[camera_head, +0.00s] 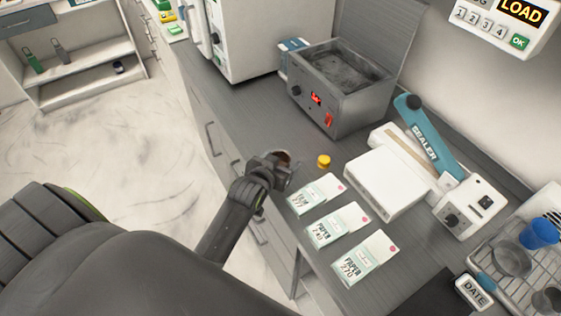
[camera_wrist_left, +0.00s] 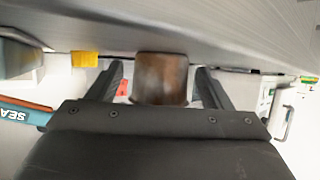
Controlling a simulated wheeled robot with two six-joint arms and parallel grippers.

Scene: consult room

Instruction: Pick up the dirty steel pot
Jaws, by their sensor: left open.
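The dirty steel pot (camera_head: 284,156) is a small cup with brown stains, standing near the counter's front edge in the head view. My left gripper (camera_head: 277,168) is at the pot and hides most of it there. In the left wrist view the pot (camera_wrist_left: 161,78) sits between the two open fingers, with a visible gap on each side. The fingers do not appear to touch it. My right gripper is in neither view.
A yellow cap (camera_head: 323,161) stands just right of the pot. Paper packets (camera_head: 315,193) lie nearer on the counter. The floor (camera_head: 100,140) at left is clear.

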